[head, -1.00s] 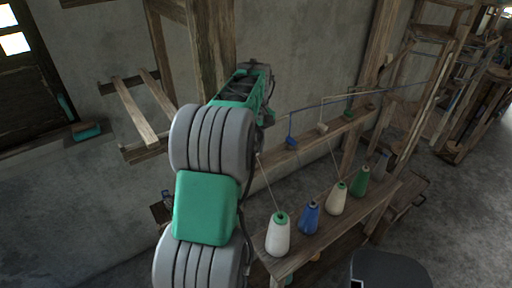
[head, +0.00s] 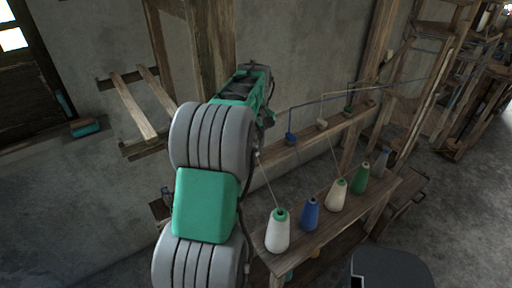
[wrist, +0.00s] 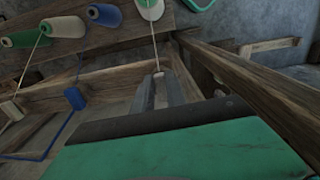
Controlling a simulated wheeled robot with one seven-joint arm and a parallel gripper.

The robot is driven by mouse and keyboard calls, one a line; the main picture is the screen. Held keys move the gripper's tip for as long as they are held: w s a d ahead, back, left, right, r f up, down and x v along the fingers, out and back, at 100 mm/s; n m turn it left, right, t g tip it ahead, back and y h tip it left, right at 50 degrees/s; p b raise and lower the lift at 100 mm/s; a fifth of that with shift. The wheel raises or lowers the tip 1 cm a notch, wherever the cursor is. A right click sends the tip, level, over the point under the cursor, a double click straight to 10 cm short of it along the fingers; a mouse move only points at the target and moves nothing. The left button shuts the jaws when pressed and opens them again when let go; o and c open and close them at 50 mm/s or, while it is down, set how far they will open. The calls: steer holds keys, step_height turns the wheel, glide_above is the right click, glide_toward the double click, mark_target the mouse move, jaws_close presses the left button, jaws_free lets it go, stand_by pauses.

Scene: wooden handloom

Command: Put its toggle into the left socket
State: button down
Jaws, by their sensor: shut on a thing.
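My gripper (wrist: 162,92) is shut on a small pale toggle (wrist: 159,76), seen end-on between the fingers in the wrist view. A thin thread runs from it to the white cone with a green top (wrist: 150,6), which stands on the bench in the head view (head: 277,235). In the head view my gripper (head: 267,120) is by the left part of the wooden rail (head: 310,134), and the toggle is hidden. A blue toggle (head: 291,138), a cream toggle (head: 321,124) and a green toggle (head: 348,111) sit along the rail. I cannot make out the left socket.
More yarn cones stand on the bench (head: 322,238): blue (head: 310,215), cream (head: 338,196), green (head: 361,179) and grey (head: 382,163). Coloured threads run right from the rail to the loom frame. A wooden beam (wrist: 250,95) runs close to the gripper's right in the wrist view.

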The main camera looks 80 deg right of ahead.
steer(key=shift+f, duration=0.1)
steer(key=shift+f+b, duration=0.35)
steer(key=shift+f, duration=0.25)
stand_by(0.6)
steer(key=c, duration=1.3)
jaws_free()
steer(key=shift+o, duration=0.6)
steer(key=o, duration=0.4)
steer(key=shift+r, duration=0.15)
